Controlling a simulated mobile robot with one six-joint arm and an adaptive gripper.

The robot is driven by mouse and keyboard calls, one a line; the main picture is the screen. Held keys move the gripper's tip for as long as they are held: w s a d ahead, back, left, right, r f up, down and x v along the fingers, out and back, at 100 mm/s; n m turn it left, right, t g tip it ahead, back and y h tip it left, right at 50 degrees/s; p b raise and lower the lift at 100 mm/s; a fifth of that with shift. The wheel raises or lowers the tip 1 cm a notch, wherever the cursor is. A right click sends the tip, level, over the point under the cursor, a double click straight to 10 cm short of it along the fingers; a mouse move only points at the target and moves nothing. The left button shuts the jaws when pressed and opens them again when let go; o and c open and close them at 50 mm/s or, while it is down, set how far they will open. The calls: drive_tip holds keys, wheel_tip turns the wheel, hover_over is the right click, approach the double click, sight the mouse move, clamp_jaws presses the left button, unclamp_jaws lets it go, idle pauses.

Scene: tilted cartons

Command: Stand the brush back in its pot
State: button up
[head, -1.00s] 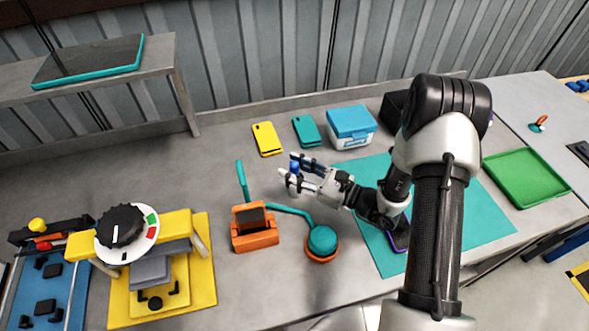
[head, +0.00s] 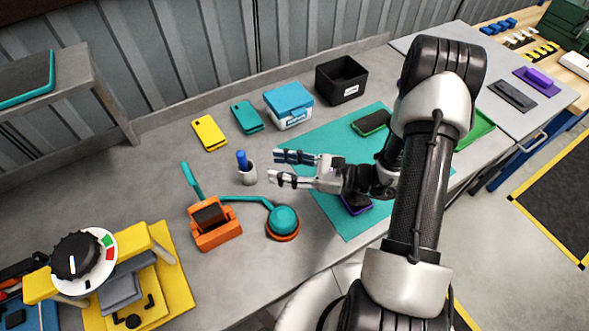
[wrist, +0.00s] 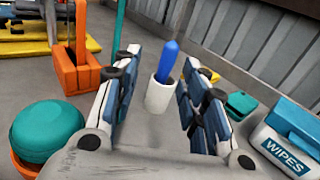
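The blue brush (head: 242,160) stands in its small white pot (head: 247,177), leaning slightly. The pot is upright on the grey bench. In the wrist view the blue brush (wrist: 167,62) rises from the white pot (wrist: 159,95), seen between and beyond my fingers. My gripper (head: 275,167) is open and empty, just right of the pot in the head view, with a small gap between fingertips and pot. The brush's lower end is hidden inside the pot.
An orange holder (head: 216,237) and a teal-domed object (head: 284,220) stand in front of the pot. Yellow (head: 209,134) and teal (head: 247,117) cases, a wipes box (head: 289,121) and a black bin (head: 341,95) lie behind. A teal mat (head: 342,222) lies beneath my arm.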

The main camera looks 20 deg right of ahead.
drive_tip(key=s+a+r+n+g+h, duration=0.65)
drive_tip(key=s+r+n+g, duration=0.35)
drive_tip(key=s+r+n, duration=0.3)
drive_tip(key=s+d+r+n+t+h, duration=0.6)
drive_tip(key=d+n+h, duration=0.2)
drive_tip(key=n+h, duration=0.1)
drive_tip(key=shift+s+r+n, duration=0.35)
drive_tip(key=shift+s+n, duration=0.05)
drive_tip(key=shift+n, duration=0.3)
